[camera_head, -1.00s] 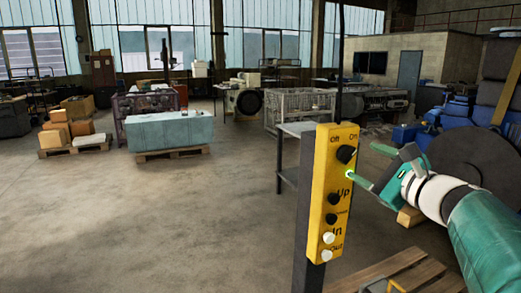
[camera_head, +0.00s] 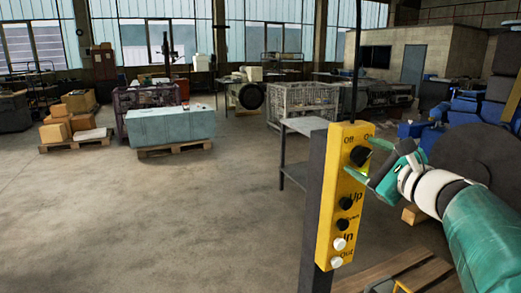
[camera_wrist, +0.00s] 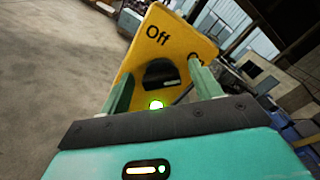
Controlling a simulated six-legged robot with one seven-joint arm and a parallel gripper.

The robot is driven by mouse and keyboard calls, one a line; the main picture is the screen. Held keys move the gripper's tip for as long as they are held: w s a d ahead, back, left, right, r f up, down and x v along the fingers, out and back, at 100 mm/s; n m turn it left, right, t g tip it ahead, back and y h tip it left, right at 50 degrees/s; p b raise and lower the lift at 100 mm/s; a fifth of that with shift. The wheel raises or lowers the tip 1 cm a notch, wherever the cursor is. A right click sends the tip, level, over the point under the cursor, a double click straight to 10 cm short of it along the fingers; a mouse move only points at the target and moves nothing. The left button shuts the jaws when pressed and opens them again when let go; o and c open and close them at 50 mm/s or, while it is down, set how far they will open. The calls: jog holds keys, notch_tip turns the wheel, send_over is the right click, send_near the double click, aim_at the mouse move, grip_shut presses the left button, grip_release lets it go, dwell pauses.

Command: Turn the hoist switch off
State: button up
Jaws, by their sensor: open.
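The yellow hoist control box (camera_head: 328,205) stands upright on a dark post, right of centre in the head view. Its black rotary switch (camera_head: 359,155) is near the top, under the "Off" and "On" labels. In the wrist view the black switch knob (camera_wrist: 163,74) lies between my two green fingers, with the "Off" label above it. A green light (camera_wrist: 156,105) glows below the knob. My gripper (camera_head: 365,160) is open, its fingers on either side of the knob. I cannot tell whether they touch it. The fingers partly hide the "On" label in the wrist view.
Below the switch are black "Up" and down buttons (camera_head: 344,214) and white "In" and "Out" buttons (camera_head: 339,244). A metal table (camera_head: 300,125) stands behind the box. A wooden pallet (camera_head: 400,272) lies at lower right. The floor to the left is open.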

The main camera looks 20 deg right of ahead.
jog(key=shift+w, duration=0.25)
jog(key=shift+s, duration=0.2)
jog(key=shift+w, duration=0.1)
jog(key=shift+c, duration=1.1)
jog(key=c, duration=0.8)
jog(key=shift+o, duration=0.2)
